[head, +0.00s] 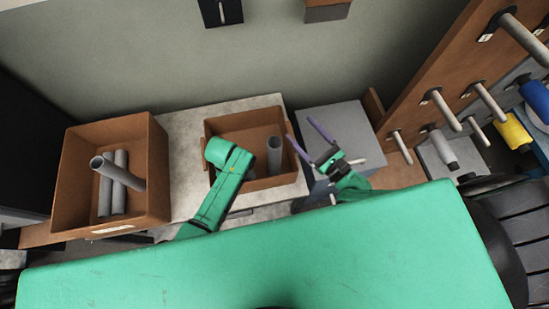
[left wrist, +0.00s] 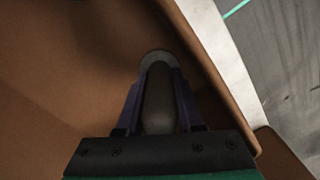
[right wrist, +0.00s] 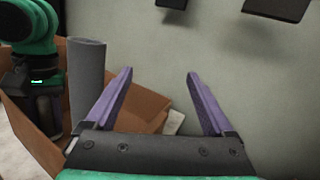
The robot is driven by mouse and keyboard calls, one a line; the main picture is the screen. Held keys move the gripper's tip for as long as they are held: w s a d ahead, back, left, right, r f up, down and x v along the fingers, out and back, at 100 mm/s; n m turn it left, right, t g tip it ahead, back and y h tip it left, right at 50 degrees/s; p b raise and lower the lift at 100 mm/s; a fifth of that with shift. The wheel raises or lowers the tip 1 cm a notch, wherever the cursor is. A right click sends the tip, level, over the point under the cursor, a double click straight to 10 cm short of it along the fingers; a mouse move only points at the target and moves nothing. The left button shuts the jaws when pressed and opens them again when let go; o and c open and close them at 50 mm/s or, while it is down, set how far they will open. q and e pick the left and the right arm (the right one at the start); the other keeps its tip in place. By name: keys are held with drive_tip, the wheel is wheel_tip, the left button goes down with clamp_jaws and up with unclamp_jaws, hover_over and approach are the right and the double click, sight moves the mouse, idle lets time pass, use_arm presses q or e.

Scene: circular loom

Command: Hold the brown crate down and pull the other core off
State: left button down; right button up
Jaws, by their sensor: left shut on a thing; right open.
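The smaller brown crate (head: 212,128) stands mid-table. A grey core (head: 273,155) stands upright at its right side; it also shows in the right wrist view (right wrist: 88,75). My left arm reaches down into this crate and hides its left part. In the left wrist view my left gripper (left wrist: 157,72) is shut on a grey round-topped post (left wrist: 158,100) inside the crate; I cannot tell whether this is a peg or a core. My right gripper (head: 298,128) is open and empty, right of the standing core and apart from it; its spread fingers show in the right wrist view (right wrist: 160,74).
A larger brown crate (head: 68,175) with several grey cores stands at the left. A grey box (head: 335,112) is under my right gripper. At the right, a brown board (head: 440,75) carries several pegs, with blue (head: 537,98) and yellow (head: 515,132) spools nearby.

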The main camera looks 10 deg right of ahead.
drive_tip(key=s+f+m+h, duration=0.1)
drive_tip(key=s+f+m, duration=0.1)
drive_tip(key=s+f, duration=0.25)
drive_tip(key=g, duration=0.2)
approach(274, 157)
wheel_tip(274, 157, down, 6)
drive_tip(key=d, duration=0.2)
drive_tip(key=shift+n+y, duration=0.4)
drive_tip(key=x, duration=1.2)
drive_tip(key=shift+w+r, duration=0.3)
drive_tip(key=shift+r, duration=0.1)
clamp_jaws()
